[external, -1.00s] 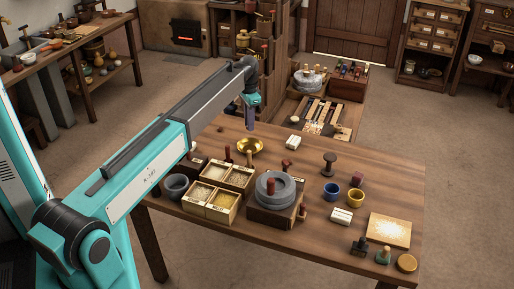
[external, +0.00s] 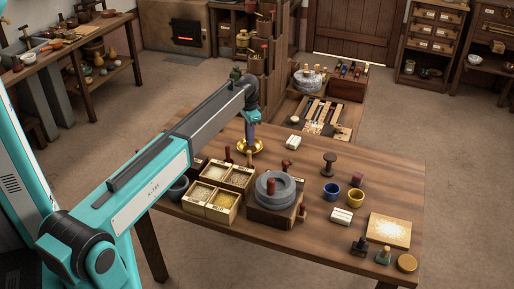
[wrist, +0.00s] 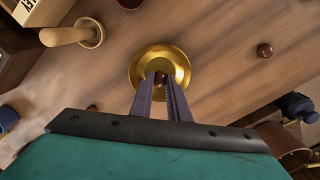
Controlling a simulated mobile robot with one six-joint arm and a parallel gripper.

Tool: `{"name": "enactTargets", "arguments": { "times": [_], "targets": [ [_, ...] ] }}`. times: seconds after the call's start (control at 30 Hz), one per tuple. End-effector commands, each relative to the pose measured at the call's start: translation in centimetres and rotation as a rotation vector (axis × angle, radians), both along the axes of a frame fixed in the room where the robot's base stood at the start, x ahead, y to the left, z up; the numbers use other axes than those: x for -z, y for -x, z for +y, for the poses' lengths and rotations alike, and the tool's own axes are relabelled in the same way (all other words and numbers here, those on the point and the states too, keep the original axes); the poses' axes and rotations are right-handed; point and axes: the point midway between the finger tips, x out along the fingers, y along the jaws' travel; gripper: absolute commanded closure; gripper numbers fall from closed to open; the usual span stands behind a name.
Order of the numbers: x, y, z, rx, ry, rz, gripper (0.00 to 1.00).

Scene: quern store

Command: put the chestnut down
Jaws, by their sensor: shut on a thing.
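A brown chestnut (wrist: 159,79) shows between the fingertips of my gripper (wrist: 161,82) in the wrist view, and the jaws are shut on it. A shiny brass dish (wrist: 142,64) lies right under the fingertips, and the chestnut is seen against its middle. In the external view my gripper (external: 250,134) points down at the brass dish (external: 259,149) on the wooden table. I cannot tell whether the chestnut touches the dish's bottom. The fingers partly cover the chestnut and the near side of the dish.
A round brown thing (wrist: 265,50) lies right of the dish, and a smaller one (wrist: 92,107) lies to its left. A wooden pestle (wrist: 66,36) stands near. Open boxes of grain (external: 222,206) and a stone quern (external: 276,190) stand in front.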

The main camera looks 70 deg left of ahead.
Motion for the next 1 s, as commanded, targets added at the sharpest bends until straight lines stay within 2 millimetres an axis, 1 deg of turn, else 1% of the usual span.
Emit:
{"name": "enactTargets", "arguments": {
  "times": [0.03, 0.2, 0.67, 0.7, 0.8, 1.0],
  "targets": [
    [0.6, 0.0, 0.0, 0.000, 0.000, 0.000, 1.00],
    [1.4, 0.0, 0.0, 0.000, 0.000, 0.000, 1.00],
    [1.7, 0.0, 0.0, 0.000, 0.000, 0.000, 1.00],
    [1.7, 0.0, 0.0, 0.000, 0.000, 0.000, 0.78],
    [1.7, 0.0, 0.0, 0.000, 0.000, 0.000, 0.63],
    [1.7, 0.0, 0.0, 0.000, 0.000, 0.000, 0.63]
  ]
}}
